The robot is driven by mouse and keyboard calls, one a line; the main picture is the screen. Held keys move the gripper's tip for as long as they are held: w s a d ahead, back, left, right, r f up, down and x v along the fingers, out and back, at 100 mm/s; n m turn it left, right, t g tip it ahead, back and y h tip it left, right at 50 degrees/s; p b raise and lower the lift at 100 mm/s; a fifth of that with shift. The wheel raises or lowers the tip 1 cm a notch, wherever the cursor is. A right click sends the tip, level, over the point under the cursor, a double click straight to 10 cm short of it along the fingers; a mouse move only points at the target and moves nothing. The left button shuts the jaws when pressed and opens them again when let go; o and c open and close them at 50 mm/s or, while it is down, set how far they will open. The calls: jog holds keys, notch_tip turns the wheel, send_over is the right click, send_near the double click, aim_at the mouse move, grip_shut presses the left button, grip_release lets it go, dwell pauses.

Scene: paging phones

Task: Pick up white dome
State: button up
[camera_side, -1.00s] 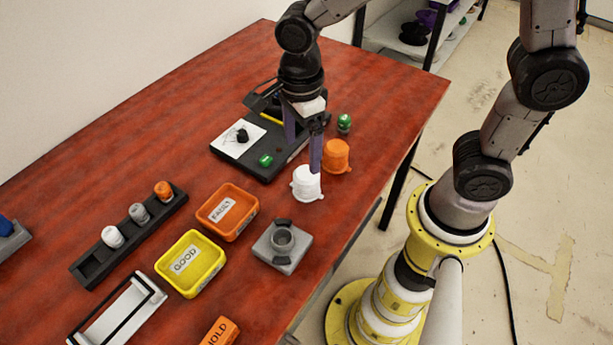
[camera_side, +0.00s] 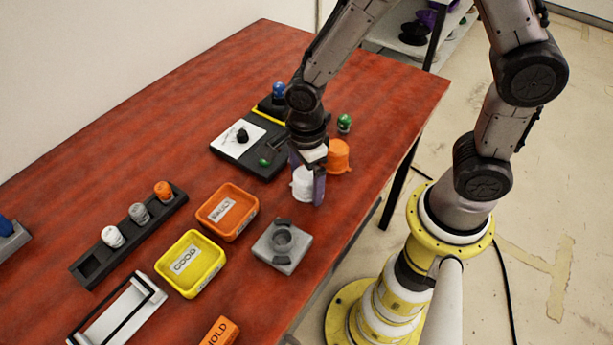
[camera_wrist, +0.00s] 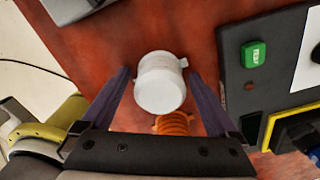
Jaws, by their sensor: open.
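The white dome (camera_side: 302,184) stands on the red table in the side view, beside the black control panel. It also shows in the wrist view (camera_wrist: 160,83), lying between my two purple fingers. My gripper (camera_side: 307,188) is low over the dome, open, with one finger on either side of it. In the wrist view, my gripper (camera_wrist: 162,95) has visible gaps between the fingers and the dome. The far side of the dome is hidden in the side view.
An orange dome (camera_side: 338,156) stands close behind the white one. The black panel (camera_side: 240,148) with a green button lies to the left. An orange tray (camera_side: 250,222), a yellow tray (camera_side: 218,272) and a grey fixture (camera_side: 280,262) are nearer.

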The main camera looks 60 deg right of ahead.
jog(key=c, duration=1.3)
jog(key=shift+c, duration=0.2)
jog(key=shift+r, duration=0.1)
